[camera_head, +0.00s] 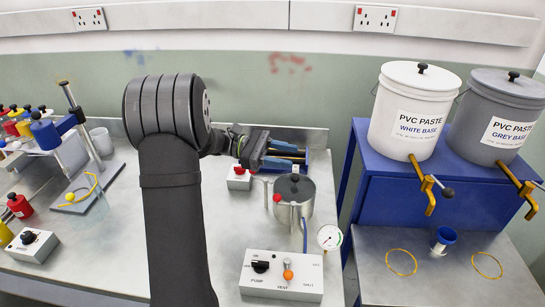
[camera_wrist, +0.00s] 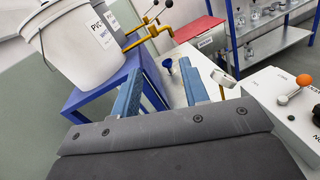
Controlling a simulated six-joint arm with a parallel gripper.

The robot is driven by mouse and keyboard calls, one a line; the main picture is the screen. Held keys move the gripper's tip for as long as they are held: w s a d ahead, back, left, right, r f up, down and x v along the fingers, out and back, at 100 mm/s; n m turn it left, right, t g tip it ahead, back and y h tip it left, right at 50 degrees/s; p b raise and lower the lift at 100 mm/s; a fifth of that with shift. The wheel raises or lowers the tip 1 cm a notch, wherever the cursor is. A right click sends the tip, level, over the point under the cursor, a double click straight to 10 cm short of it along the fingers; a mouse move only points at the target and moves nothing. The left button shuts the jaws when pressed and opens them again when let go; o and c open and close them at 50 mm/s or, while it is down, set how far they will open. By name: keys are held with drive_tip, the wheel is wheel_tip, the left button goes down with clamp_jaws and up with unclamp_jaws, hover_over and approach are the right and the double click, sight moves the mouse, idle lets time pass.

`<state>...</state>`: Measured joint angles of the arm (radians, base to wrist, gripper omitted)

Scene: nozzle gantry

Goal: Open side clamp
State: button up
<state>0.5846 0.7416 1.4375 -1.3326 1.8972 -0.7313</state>
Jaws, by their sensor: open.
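A silver steel pot (camera_head: 294,212) with a lid and black top knob stands on the left bench in the head view. A small red-tipped part (camera_head: 277,198) is at its left side; I cannot tell for sure whether this is the side clamp, or how it is set. My gripper (camera_head: 300,155) is above and behind the pot, apart from it, pointing right. Its two blue fingers also show in the wrist view (camera_wrist: 163,72), spread with nothing between them. The pot is not seen in the wrist view.
A white control box (camera_head: 282,276) stands in front of the pot, with a pressure gauge (camera_head: 329,237) to its right. A small box with a red button (camera_head: 239,176) is left of the pot. White (camera_head: 405,130) and grey (camera_head: 497,125) paste buckets stand on a blue stand at right.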

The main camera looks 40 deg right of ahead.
drive_tip(key=shift+s+d+r, duration=0.1)
drive_tip(key=shift+s+r, duration=0.05)
drive_tip(key=shift+s, duration=0.15)
drive_tip(key=shift+o, duration=0.3)
drive_tip(key=w+a+f+n+t+h, duration=0.25)
drive_tip(key=w+a+f, duration=0.25)
drive_tip(key=w+a, duration=0.4)
drive_tip(key=w+a+f+n+t+h, duration=0.25)
drive_tip(key=w+a+f, duration=0.4)
drive_tip(key=w, duration=0.45)
drive_tip(key=x, duration=1.7)
drive_tip(key=shift+s+a+r, duration=0.15)
drive_tip(key=shift+s+r, duration=0.1)
drive_tip(key=shift+r, duration=0.15)
